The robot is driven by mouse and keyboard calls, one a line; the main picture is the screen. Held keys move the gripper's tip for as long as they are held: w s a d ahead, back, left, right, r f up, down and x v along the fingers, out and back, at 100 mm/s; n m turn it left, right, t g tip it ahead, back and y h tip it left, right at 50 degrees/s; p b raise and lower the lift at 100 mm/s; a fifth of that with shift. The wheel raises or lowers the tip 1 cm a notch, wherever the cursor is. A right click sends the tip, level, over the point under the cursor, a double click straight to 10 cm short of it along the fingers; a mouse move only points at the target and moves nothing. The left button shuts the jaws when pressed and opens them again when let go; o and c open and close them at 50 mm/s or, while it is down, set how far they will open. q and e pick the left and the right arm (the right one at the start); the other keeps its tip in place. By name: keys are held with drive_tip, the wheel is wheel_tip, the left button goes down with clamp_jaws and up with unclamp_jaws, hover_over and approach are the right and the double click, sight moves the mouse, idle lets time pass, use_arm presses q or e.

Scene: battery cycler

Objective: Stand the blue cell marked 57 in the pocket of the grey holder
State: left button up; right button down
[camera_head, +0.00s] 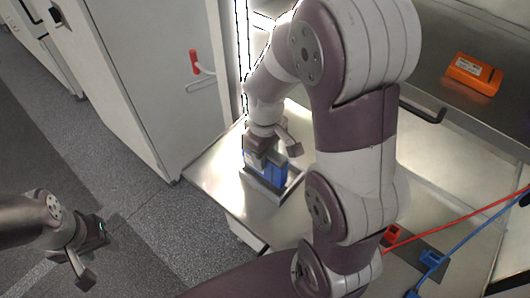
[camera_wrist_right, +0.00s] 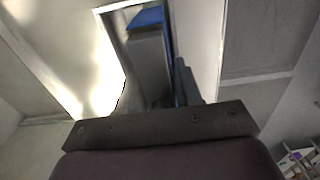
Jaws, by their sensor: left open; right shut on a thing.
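The blue cell (camera_head: 272,171) is upright between the fingers of my right gripper (camera_head: 270,150), which is shut on it. Its number cannot be read. The grey holder (camera_head: 270,195) is on the metal shelf, and the cell's lower end is at its pocket; I cannot tell how deep it sits. In the right wrist view a strip of the blue cell (camera_wrist_right: 147,18) shows past a grey finger, with a pale rim of the holder (camera_wrist_right: 112,6) around it. My left gripper (camera_head: 94,256) is open and empty, over the floor at lower left.
The metal shelf (camera_head: 215,175) is bare left of the holder. A white cabinet (camera_head: 150,90) with a red handle (camera_head: 194,62) stands behind it. An orange device (camera_head: 474,75) is on the bench at right. Red (camera_head: 455,220) and blue (camera_head: 480,230) leads run at lower right.

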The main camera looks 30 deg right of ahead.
drive_tip(key=shift+s+a+r, duration=0.1)
drive_tip(key=shift+s+r, duration=0.05)
drive_tip(key=shift+s, duration=0.05)
drive_tip(key=shift+w+f, duration=0.1)
drive_tip(key=shift+f, duration=0.1)
drive_tip(key=shift+f, duration=0.25)
drive_tip(key=shift+f, duration=0.1)
idle(0.7)
drive_tip(key=shift+f+b, duration=0.4)
drive_tip(key=shift+f, duration=0.1)
drive_tip(key=shift+f+b, duration=0.45)
drive_tip(key=shift+f, duration=0.15)
drive_tip(key=shift+f, duration=0.15)
idle(0.5)
